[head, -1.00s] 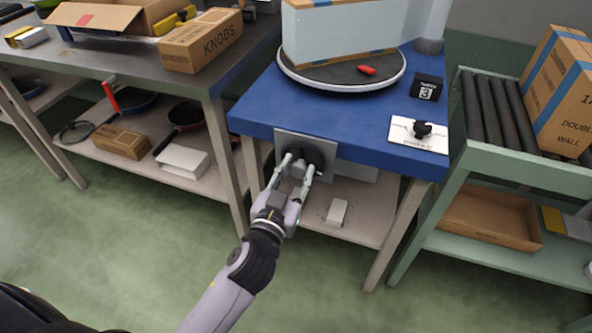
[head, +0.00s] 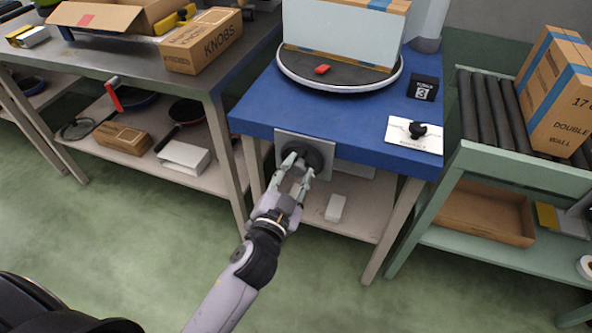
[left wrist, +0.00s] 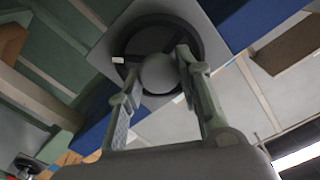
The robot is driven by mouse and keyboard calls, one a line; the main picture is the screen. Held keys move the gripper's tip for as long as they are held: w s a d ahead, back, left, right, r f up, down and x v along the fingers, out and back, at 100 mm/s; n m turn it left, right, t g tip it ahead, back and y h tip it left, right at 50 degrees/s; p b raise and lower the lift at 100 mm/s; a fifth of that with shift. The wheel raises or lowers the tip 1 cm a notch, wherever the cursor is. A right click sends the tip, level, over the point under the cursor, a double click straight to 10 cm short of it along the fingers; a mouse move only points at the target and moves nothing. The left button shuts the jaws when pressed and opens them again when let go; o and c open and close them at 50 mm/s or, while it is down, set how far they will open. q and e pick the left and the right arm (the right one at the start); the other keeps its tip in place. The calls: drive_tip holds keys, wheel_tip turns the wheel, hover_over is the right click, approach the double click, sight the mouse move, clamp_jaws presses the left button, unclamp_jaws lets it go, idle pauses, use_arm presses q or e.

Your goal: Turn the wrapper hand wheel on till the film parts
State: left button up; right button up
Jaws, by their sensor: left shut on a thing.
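The wrapper hand wheel (head: 322,153) is a dark ring on a grey plate on the blue table's front. My left gripper (head: 299,166) is shut on the hand wheel's grey round knob. In the left wrist view, the fingers (left wrist: 158,75) lie on either side of the knob (left wrist: 158,70), with the dark rim (left wrist: 125,40) behind. A large box (head: 340,35) in pale film stands on the turntable (head: 300,78), and a red piece (head: 322,69) lies at its front. Where the film runs is too unclear to tell. My right gripper is not in view.
The blue table (head: 262,108) also holds a white panel with a black knob (head: 417,130) and a black block marked 3 (head: 423,88). A roller conveyor (head: 490,115) with cartons stands right, a bench with a KNOBS carton (head: 201,42) left. The floor in front is clear.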

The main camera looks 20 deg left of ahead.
use_arm(q)
drive_tip(key=o, duration=1.1)
drive_tip(key=shift+o, duration=0.2)
drive_tip(key=shift+s, duration=0.1)
drive_tip(key=s, duration=1.1)
drive_tip(key=shift+s+a, duration=0.2)
drive_tip(key=shift+s, duration=0.2)
